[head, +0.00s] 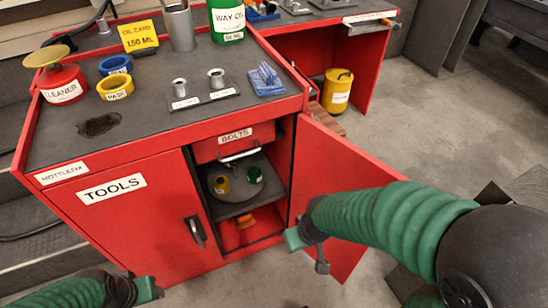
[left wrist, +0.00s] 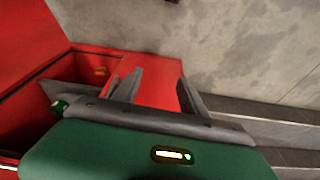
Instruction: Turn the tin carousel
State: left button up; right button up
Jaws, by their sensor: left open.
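The tin carousel is a dark round plate (head: 236,196) inside the open red cabinet, under the BOLTS drawer. My left gripper (head: 150,290) is low in front of the closed TOOLS door, apart from the carousel. In the left wrist view its two grey fingers (left wrist: 155,92) are spread with nothing held between them; a red surface lies beyond. My right gripper (head: 307,246) is in front of the open door, right of the carousel; its jaw opening is unclear.
The cabinet door (head: 345,160) stands open to the right, partly behind my right arm. The TOOLS door (head: 120,225) with its dark handle (head: 195,232) is closed. An orange object (head: 245,221) sits below the carousel. Several containers stand on the worktop (head: 150,135). Open concrete floor lies right.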

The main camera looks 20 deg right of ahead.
aim_at(241, 191)
jog(key=l+z, duration=0.45)
jog(key=i+l+z, duration=0.1)
jog(key=l+z, duration=0.4)
jog(key=j, duration=0.1)
